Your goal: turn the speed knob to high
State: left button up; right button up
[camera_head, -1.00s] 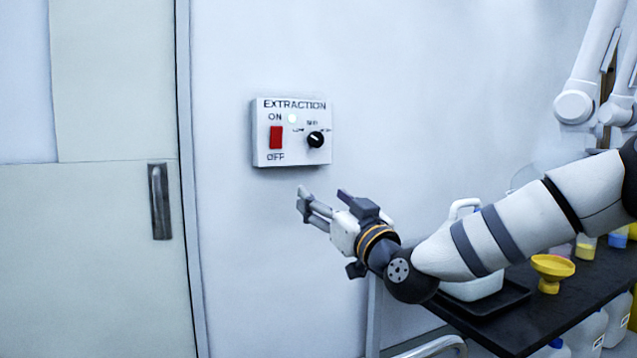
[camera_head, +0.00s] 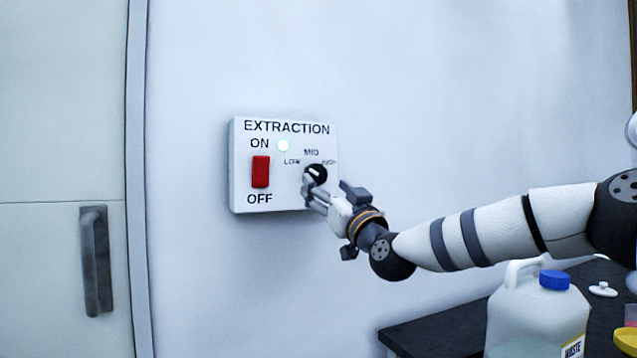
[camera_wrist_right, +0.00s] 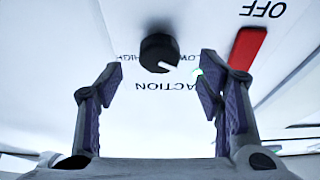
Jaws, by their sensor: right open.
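The black speed knob (camera_head: 316,172) is on the right of the white EXTRACTION box (camera_head: 240,190) on the wall, among LOW, MID and HIGH marks. In the right wrist view, the knob (camera_wrist_right: 158,50) shows upside down, its white mark pointing toward the LOW side. My right gripper (camera_head: 311,189) is just in front of the knob and partly covers its lower edge. In the wrist view, its fingers (camera_wrist_right: 160,85) are open and apart, with the knob just beyond the tips, between their lines. No contact is visible. My left gripper is out of view.
A red switch (camera_head: 261,172) and a lit indicator (camera_head: 283,146) sit left of the knob. A door handle (camera_head: 96,262) is at far left. The wall around the box is clear.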

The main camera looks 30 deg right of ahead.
aim_at(318, 178)
jog(key=x, duration=0.5)
jog(key=shift+f, duration=0.1)
jog(key=c, duration=1.1)
jog(key=shift+c, duration=0.2)
